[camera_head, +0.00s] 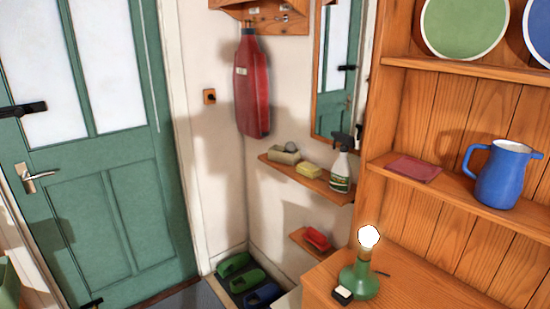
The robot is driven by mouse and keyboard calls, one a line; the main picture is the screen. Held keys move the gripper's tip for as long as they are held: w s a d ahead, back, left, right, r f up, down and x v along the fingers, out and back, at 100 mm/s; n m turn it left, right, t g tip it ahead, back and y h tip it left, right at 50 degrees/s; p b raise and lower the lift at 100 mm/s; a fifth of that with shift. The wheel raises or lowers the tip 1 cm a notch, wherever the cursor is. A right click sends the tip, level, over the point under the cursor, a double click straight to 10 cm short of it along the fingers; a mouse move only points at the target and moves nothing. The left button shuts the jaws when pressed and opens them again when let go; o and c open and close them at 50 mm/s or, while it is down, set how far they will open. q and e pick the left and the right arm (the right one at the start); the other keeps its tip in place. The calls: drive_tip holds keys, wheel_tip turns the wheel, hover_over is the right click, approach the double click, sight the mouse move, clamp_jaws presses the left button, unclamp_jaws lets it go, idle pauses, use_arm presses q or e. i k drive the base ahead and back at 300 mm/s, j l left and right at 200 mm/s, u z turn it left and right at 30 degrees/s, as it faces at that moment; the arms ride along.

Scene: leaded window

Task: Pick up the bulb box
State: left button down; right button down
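No box is clearly marked as the bulb box. A small dark box with a pale top (343,294) lies on the wooden cabinet top at the foot of the lamp; I cannot tell if it is the bulb box. The green lamp (360,283) stands upright with a bare, bright white bulb (368,236). Neither of my grippers is in view.
A wall shelf (325,188) holds a grey-beige item (285,155), a yellow block (309,170) and a spray bottle (341,170). A blue jug (503,174) and a flat reddish item (414,168) are on the dresser shelf. The green door (95,200) is shut.

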sight(277, 153)
drive_tip(key=z, duration=0.55)
drive_tip(key=i+j+z, duration=0.45)
drive_tip(key=j, duration=0.25)
drive_tip(key=j+z, duration=0.25)
drive_tip(key=i+j+z, duration=0.1)
drive_tip(key=j+z, duration=0.15)
drive_tip(key=j, duration=0.3)
